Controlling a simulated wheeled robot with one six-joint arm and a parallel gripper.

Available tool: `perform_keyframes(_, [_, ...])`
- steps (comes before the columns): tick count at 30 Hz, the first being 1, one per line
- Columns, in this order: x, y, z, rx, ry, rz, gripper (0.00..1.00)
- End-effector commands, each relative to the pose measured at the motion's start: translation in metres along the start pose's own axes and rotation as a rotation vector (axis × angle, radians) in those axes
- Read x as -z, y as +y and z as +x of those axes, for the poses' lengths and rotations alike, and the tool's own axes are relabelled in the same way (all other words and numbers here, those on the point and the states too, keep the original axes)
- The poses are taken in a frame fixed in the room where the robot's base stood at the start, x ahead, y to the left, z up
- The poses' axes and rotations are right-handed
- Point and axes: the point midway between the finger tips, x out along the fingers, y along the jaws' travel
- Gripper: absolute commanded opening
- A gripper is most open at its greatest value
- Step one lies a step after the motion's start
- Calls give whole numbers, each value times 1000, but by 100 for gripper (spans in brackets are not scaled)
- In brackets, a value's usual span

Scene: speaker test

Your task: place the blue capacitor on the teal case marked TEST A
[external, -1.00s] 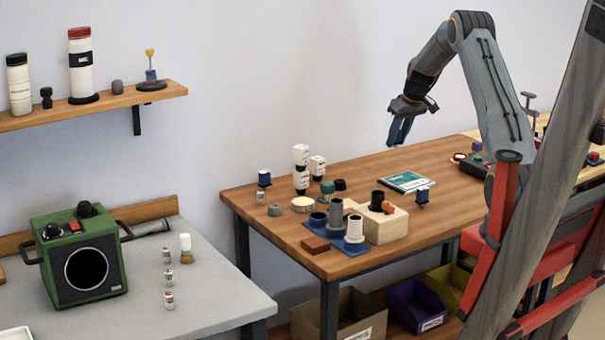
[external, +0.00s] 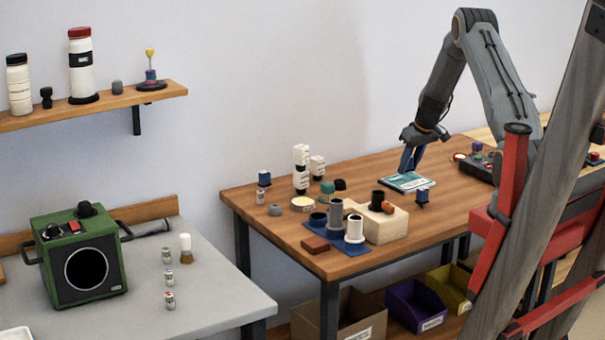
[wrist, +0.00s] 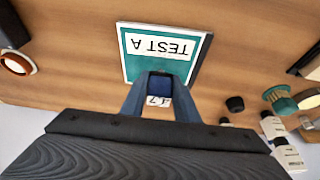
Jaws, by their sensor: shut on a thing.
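My gripper (external: 407,166) points down over the teal case (external: 398,184) on the wooden table. In the wrist view its fingers (wrist: 160,92) are shut on the blue capacitor (wrist: 161,84), which has a white label ending in 7. The case (wrist: 134,68) lies flat, with a white TEST A label (wrist: 160,44) upside down in that view. The capacitor overlaps the case's near edge in the wrist view. In the external view the fingers hide it, and I cannot tell whether it touches the case.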

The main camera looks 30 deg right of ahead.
Motion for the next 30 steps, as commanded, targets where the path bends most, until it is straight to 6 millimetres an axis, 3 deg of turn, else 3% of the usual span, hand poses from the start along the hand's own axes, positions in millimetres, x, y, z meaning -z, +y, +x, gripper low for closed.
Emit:
perform_keyframes(4, [-6,0,15,0,0,1,5])
perform_keyframes(15, [-8,0,20,0,1,0,5])
perform_keyframes(16, [-8,0,19,0,0,0,33])
perform_keyframes(18, [-8,0,19,0,1,0,45])
perform_keyframes(30, [-6,0,15,0,1,0,46])
